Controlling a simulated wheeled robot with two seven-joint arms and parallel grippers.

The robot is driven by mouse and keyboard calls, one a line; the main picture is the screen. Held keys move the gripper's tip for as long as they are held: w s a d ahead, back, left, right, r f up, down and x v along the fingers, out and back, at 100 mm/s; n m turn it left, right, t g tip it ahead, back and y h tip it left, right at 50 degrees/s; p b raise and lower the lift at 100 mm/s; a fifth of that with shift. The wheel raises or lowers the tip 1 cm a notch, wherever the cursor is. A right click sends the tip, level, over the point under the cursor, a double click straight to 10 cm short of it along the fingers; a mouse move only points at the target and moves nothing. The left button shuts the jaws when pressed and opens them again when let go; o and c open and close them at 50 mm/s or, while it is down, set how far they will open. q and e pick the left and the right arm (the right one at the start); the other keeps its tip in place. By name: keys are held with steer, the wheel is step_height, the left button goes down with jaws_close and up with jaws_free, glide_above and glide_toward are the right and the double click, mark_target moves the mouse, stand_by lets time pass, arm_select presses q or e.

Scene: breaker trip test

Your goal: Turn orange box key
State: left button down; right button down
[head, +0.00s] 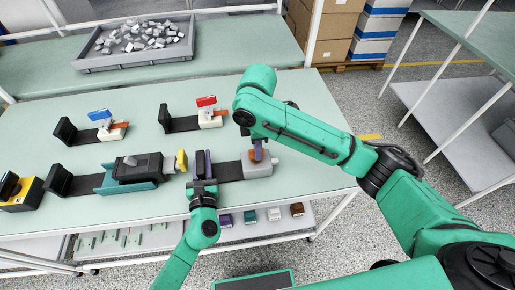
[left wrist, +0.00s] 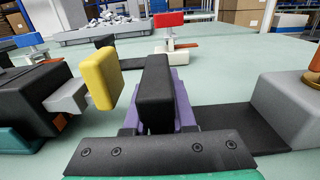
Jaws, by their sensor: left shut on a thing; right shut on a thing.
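The grey box (head: 248,172) with the orange key (head: 258,150) sits at the right end of a black strip (head: 230,171) in the middle of the bench. My right gripper (head: 260,164) points down over it, with purple fingers shut on the orange key and hiding part of it. In the left wrist view the grey box (left wrist: 290,105) is at the right edge with the key (left wrist: 315,64) upright on top, cut by the frame. My left gripper (head: 203,166) is shut on the black upright post (left wrist: 155,95) at the strip's left end, one purple finger on each side.
Left of the post stands a black device (head: 140,168) with a yellow paddle (head: 182,160), in a teal holder. Behind are fixtures with a blue lever (head: 99,114) and a red lever (head: 206,101). A grey tray (head: 130,62) of loose parts lies at the back.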

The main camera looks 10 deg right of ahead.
steer(key=c, duration=0.9)
jaws_free()
steer(key=shift+c, duration=0.2)
step_height(320, 180, up, 12)
arm_select(q)
steer(key=c, duration=0.7)
jaws_free()
steer(key=shift+o, duration=0.2)
